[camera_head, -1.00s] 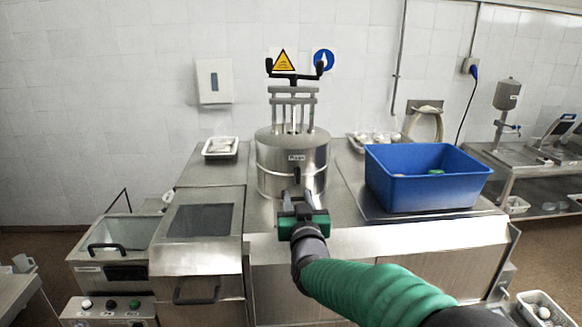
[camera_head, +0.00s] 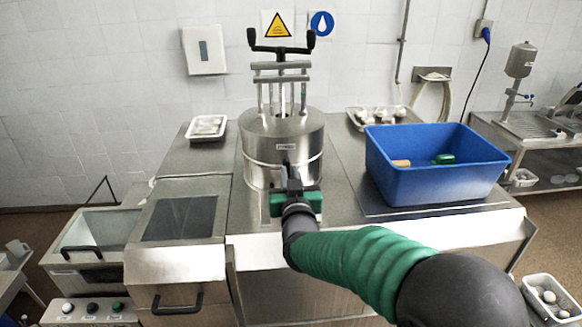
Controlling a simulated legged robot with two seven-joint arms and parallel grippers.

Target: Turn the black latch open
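A steel cylindrical press (camera_head: 262,150) stands on the steel counter, with black handles on its top crossbar. The black latch (camera_head: 286,160) is a small dark upright piece on the front of the cylinder, partly hidden by my gripper. My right gripper (camera_head: 292,178), with a green and black body, is right in front of the latch and points at the cylinder. The fingers overlap the latch in the picture. I cannot tell whether they touch it or how far apart they are. My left gripper is not in view.
A blue bin (camera_head: 435,185) with a few items stands right of the press. A fryer-like unit (camera_head: 95,240) is at the left. A basket of pale round items (camera_head: 545,308) sits at the lower right.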

